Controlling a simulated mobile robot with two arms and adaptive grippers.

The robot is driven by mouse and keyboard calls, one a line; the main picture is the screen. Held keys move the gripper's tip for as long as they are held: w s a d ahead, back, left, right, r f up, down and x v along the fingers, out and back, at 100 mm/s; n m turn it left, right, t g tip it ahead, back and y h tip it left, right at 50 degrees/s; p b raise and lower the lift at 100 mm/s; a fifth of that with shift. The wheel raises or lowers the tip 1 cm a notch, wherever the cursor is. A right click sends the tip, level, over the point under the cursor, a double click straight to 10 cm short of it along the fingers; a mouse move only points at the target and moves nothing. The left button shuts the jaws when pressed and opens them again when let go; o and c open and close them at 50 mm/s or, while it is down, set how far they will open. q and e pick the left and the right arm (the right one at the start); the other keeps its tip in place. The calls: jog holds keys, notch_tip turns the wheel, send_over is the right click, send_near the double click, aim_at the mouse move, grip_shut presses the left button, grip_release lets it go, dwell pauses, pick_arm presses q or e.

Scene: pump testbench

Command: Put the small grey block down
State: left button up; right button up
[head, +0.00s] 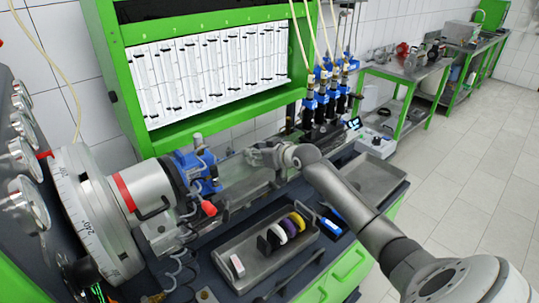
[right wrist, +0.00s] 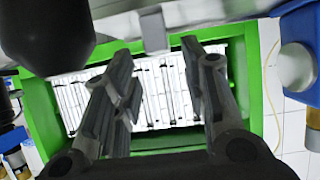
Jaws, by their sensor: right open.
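My right gripper (head: 262,155) reaches in from the right over the bench, in front of the green cabinet. Its two dark fingers (right wrist: 155,95) stand apart in the right wrist view, with nothing clasped between them. A small grey block-like piece (right wrist: 152,28) shows against a grey metal strip at the top of the right wrist view, beyond the fingers. I cannot tell for sure that it is the task's block, and I cannot pick it out in the head view. My left gripper is not in view.
A grey tray (head: 300,262) holds a white block (head: 237,265) and several coloured discs. An emptier tray (head: 372,182) lies to the right. The pump with a blue body (head: 197,172) stands left of the gripper. Blue injectors (head: 310,105) stand behind. The floor (head: 470,150) is clear.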

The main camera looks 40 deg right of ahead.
jog(key=b+v, duration=0.2)
jog(key=v, duration=0.9)
jog(key=shift+s, duration=0.2)
